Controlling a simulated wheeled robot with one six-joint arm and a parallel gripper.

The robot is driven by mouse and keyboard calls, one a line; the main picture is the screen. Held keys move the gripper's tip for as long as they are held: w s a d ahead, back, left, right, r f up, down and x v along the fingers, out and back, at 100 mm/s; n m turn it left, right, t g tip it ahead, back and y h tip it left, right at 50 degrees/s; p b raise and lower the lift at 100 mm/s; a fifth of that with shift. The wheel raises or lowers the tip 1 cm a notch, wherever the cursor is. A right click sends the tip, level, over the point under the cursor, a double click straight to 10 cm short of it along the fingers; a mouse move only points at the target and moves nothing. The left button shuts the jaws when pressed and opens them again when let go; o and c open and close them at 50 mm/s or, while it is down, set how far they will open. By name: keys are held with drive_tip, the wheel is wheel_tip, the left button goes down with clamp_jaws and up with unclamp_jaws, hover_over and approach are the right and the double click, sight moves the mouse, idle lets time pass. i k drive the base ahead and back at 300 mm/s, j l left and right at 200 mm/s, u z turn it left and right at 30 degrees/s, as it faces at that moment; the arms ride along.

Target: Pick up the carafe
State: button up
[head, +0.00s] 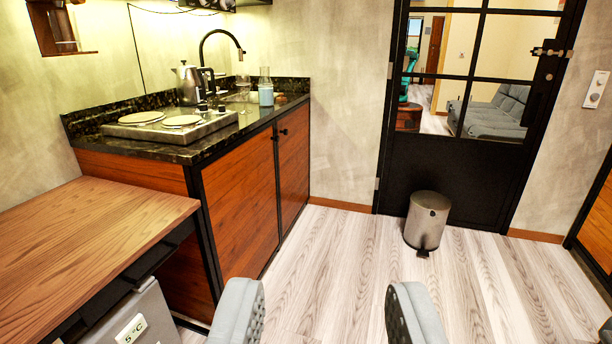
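A small glass carafe (265,87), with a clear neck and a blue-grey lower part, stands upright at the back right of the dark stone counter (212,146), near the sink tap. My gripper (325,300) shows as two grey padded fingers at the bottom of the head view. The fingers are wide apart with only floor visible between them. The gripper is open, empty and well away from the carafe.
A metal kettle (187,84), a two-plate hob (170,124) and a black tap (222,45) share the counter. A wooden table (90,235) stands at near left. A pedal bin (427,221) stands before the black glazed door (450,165). The middle floor is clear.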

sight(265, 87)
drive_tip(key=i, duration=1.8)
drive_tip(key=i+z, duration=0.1)
drive_tip(key=i, duration=0.7)
drive_tip(key=i+j+z, duration=0.15)
drive_tip(key=i, duration=0.65)
drive_tip(key=i+j+z, duration=0.15)
